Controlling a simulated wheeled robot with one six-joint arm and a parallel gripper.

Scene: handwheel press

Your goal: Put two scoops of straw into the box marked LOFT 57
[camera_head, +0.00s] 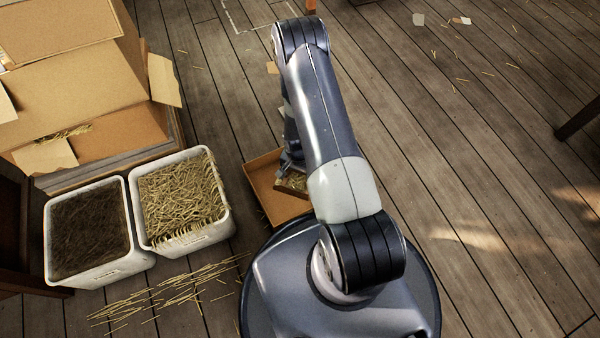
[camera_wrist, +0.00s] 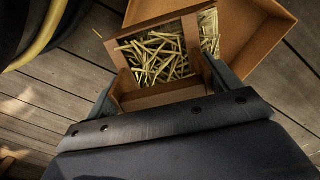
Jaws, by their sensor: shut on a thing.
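My gripper (camera_wrist: 166,78) is shut on a brown, open-topped scoop (camera_wrist: 170,97). Straw (camera_wrist: 160,52) lies in the scoop. An open, shallow cardboard box (camera_wrist: 262,32) is just beyond and under the scoop in the wrist view, and some straw shows past the scoop's right edge there. In the head view the box (camera_head: 262,185) sits on the floor, partly hidden by my arm, with the scoop (camera_head: 296,182) over its right part. No LOFT 57 mark is readable. A white tub of straw (camera_head: 232,222) stands left of the box.
A white tub of dark brown material (camera_head: 88,230) stands left of the straw tub. Large open cardboard boxes (camera_head: 75,85) fill the upper left. Loose straw (camera_head: 165,292) lies on the floor in front of the tubs. The plank floor at right (camera_head: 480,180) is mostly clear.

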